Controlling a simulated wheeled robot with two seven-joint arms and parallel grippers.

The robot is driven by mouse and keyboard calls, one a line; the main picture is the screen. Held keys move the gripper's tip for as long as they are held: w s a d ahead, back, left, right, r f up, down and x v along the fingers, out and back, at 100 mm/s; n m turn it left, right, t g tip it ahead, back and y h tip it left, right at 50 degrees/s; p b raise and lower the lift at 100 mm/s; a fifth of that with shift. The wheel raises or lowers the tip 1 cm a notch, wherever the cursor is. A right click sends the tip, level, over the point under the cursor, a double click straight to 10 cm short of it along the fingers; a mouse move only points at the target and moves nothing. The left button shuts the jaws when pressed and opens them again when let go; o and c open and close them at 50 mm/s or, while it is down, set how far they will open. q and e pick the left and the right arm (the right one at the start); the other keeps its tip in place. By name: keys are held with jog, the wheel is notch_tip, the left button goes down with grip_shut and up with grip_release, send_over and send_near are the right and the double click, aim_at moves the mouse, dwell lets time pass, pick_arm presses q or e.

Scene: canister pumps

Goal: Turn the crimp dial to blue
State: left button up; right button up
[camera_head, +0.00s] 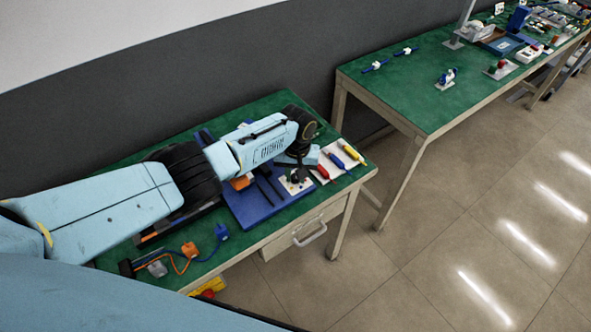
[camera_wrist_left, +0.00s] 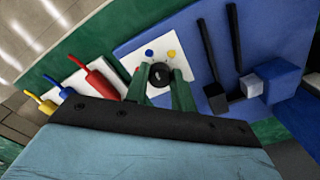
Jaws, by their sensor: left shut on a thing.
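The crimp dial (camera_wrist_left: 160,75) is a round black knob on a white plate (camera_wrist_left: 150,50) with a yellow dot, a blue dot and a partly hidden red mark at its left. In the head view the white plate (camera_head: 303,187) sits at the right end of the blue board, partly under my left arm. My left gripper (camera_wrist_left: 161,73) is shut on the dial, with one green finger on each side of it. It also shows in the head view (camera_head: 296,174). I cannot tell which colour the dial points to. My right gripper is not in view.
Red, blue and yellow handled tools lie beside the dial on a white holder (camera_head: 325,172). The blue board (camera_head: 255,212) carries black bars and a blue block (camera_wrist_left: 275,78). Another green table (camera_head: 410,90) stands at the right.

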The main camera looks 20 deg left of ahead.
pick_arm(q)
jog(key=shift+n, duration=0.6)
jog(key=shift+w, duration=0.1)
jog(key=o, duration=1)
jog(key=shift+r+p, duration=0.15)
jog(key=shift+p, duration=0.2)
jog(key=shift+r, duration=0.35)
notch_tip(320, 180, up, 12)
jog(key=p, duration=0.3)
jog(key=shift+r+p, duration=0.25)
jog(key=shift+p, duration=0.15)
